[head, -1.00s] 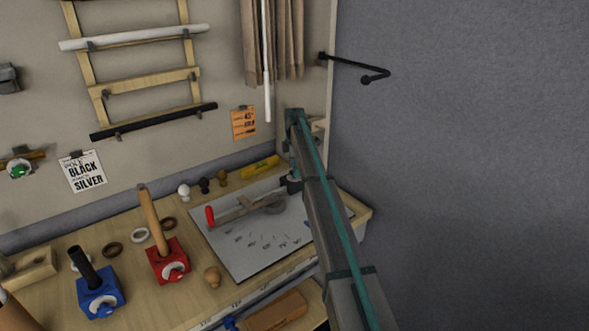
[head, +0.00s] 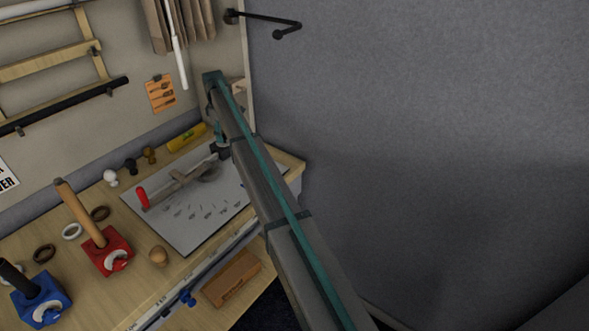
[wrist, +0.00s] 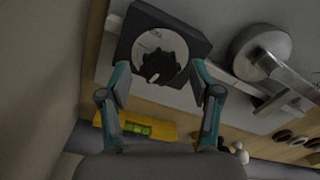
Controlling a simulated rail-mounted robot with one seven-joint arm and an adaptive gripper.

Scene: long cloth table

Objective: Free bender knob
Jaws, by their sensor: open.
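A dark square block (wrist: 195,42) with a pale round dial and a small black knob (wrist: 160,66) fills the top middle of the wrist view. My gripper (wrist: 160,84) is open, with its fingers on either side of the dial and knob; whether they touch the block I cannot tell. The bender (wrist: 262,54), with a round metal disc and arm, lies beside it to the right. In the head view the bender (head: 178,184) lies on a grey plate (head: 190,231), its red handle (head: 142,197) to the left. My arm partly covers its right end.
A yellow level (head: 187,137) lies behind the plate and shows below my fingers in the wrist view (wrist: 140,127). A red block with a wooden rod (head: 104,248), a blue block (head: 40,300) and small knobs (head: 130,166) stand left. The wall is close behind.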

